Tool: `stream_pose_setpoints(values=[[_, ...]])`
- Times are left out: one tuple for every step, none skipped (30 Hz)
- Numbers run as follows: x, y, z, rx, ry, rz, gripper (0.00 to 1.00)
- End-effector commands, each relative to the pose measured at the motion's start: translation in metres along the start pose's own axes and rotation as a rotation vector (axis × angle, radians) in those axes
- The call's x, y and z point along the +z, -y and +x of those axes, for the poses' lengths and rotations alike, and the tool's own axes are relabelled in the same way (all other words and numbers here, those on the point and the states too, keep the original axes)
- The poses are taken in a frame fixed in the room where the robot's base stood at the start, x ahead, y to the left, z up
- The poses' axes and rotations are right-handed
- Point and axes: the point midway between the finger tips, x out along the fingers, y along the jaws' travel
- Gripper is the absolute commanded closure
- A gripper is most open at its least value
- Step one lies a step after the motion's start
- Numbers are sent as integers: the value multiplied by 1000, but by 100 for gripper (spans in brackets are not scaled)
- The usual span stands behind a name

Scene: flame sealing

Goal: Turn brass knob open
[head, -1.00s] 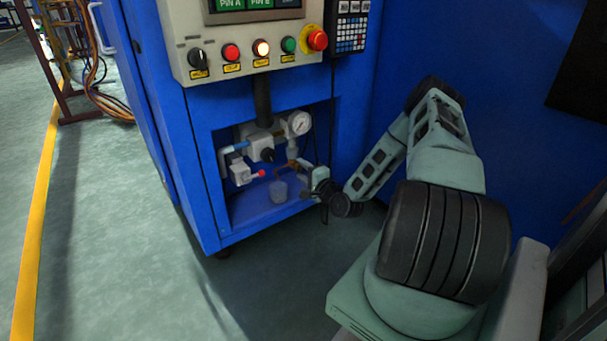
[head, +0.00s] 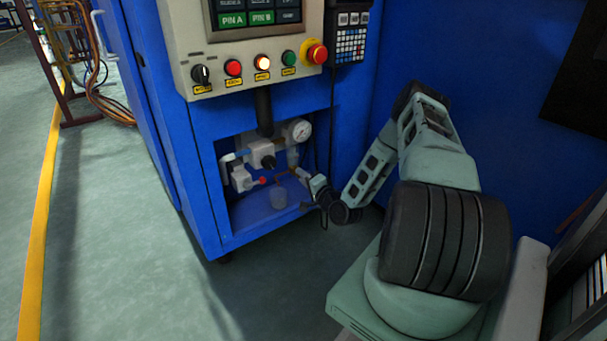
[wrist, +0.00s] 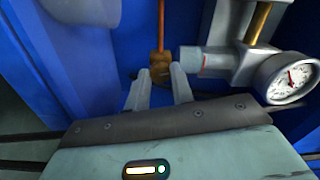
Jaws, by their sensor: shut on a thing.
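The brass knob (wrist: 160,66) is in the wrist view, a small amber-brown block at the lower end of a thin copper-coloured rod. My gripper (wrist: 159,73) has its two pale fingertips on either side of the knob, shut on it. In the head view my gripper (head: 308,185) reaches into the open lower bay of the blue cabinet from the right. There the knob is too small and too close to the fingers to make out clearly.
A pressure gauge (wrist: 292,78) and grey pipe fittings (wrist: 222,62) sit just right of the knob. Floor at left is clear.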

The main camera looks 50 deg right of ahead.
Motion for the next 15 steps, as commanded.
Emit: stream_pose_setpoints(values=[[0,4,-1,2,4,-41,99],[0,4,-1,3,4,-70,99],[1,4,-1,3,5,-108,99],[0,4,-1,3,4,-136,99],[0,4,-1,3,4,-165,99],[1,4,-1,3,5,-204,99],[1,4,-1,2,5,-232,99],[0,4,-1,2,5,-261,99],[1,4,-1,1,5,-299,99],[1,4,-1,2,5,-328,99],[1,3,-1,3,5,-356,99],[1,4,-1,2,5,-394,99],[1,4,-1,1,5,-423,99],[1,4,-1,2,5,-452,99],[1,4,-1,2,6,-490,99]])
